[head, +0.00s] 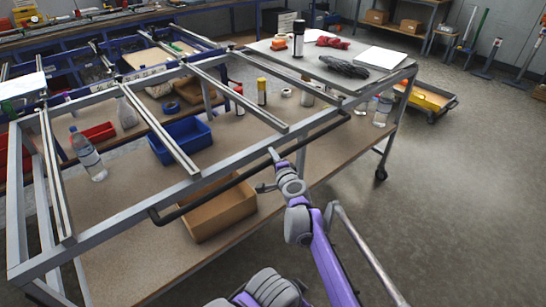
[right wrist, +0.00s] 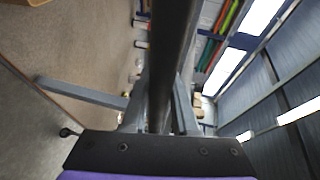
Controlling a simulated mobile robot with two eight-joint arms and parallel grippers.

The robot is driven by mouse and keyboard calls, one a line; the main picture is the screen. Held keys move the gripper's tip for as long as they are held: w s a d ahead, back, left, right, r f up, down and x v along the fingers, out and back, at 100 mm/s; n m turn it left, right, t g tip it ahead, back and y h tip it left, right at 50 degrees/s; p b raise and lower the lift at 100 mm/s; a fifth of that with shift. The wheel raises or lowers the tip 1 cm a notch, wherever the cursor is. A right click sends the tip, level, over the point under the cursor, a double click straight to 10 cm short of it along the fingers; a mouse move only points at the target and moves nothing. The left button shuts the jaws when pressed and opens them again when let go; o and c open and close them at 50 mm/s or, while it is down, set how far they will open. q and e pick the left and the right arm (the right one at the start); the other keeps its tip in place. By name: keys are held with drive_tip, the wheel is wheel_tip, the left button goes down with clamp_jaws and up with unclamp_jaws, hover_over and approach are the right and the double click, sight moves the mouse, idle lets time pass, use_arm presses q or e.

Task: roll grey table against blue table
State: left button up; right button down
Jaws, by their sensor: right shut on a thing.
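The grey table (head: 160,203) is a wheeled metal frame with open slats, a solid grey top at its far right and a brown lower shelf. A black push bar (head: 215,188) runs along its near side. My right gripper (head: 266,171) is shut on this bar; in the right wrist view the dark bar (right wrist: 172,50) passes between the fingers. The blue table (head: 200,40), with a blue slatted frame, stands behind the grey table. The grey table overlaps it in the picture, so I cannot tell whether they touch. My left gripper is out of view.
The shelf carries a blue bin (head: 180,140), a cardboard box (head: 218,208) and bottles (head: 88,155). A yellow cart (head: 428,97) stands at right.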

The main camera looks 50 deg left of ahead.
drive_tip(key=shift+s+a+r, duration=0.15)
drive_tip(key=shift+s+a, duration=0.05)
drive_tip(key=shift+s, duration=0.1)
drive_tip(key=c, duration=1.1)
unclamp_jaws()
drive_tip(key=o, duration=0.4)
drive_tip(key=shift+s+d+r, duration=0.1)
drive_tip(key=shift+s, duration=0.05)
drive_tip(key=v, duration=1)
drive_tip(key=shift+d, duration=0.45)
